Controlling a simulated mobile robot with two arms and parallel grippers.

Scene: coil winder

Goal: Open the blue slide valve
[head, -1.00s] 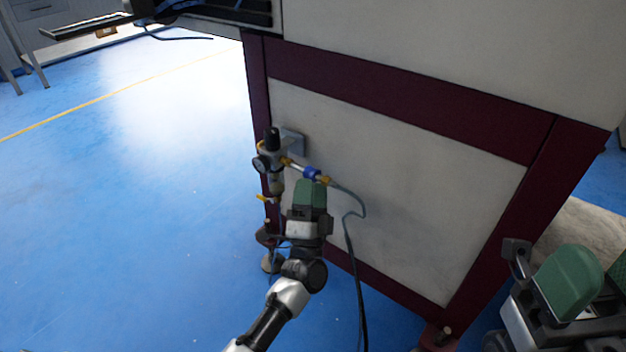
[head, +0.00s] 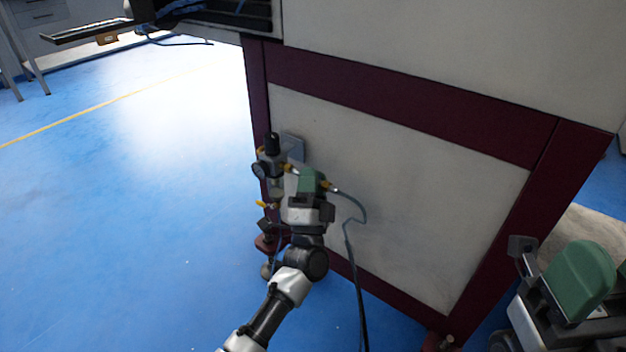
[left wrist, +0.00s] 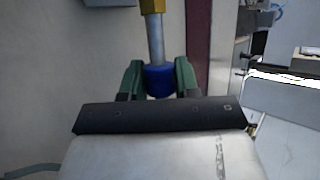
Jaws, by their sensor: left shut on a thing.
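The blue slide valve (left wrist: 158,80) is a small blue sleeve on a metal pipe, seen in the left wrist view between the two green fingers of my left gripper (left wrist: 159,78). In the head view my left gripper (head: 311,180) is at the pipe beside the regulator and covers the valve. It is shut on the valve. My right gripper (head: 598,278) is at the lower right of the head view, partly cut off by the frame edge, so I cannot tell how its jaws stand.
The air regulator (head: 271,165), with a round gauge and yellow fittings, is mounted near the left leg of the maroon machine frame (head: 400,92). A dark hose (head: 350,255) hangs down the pale panel (head: 430,195). The blue floor (head: 120,220) at left is clear.

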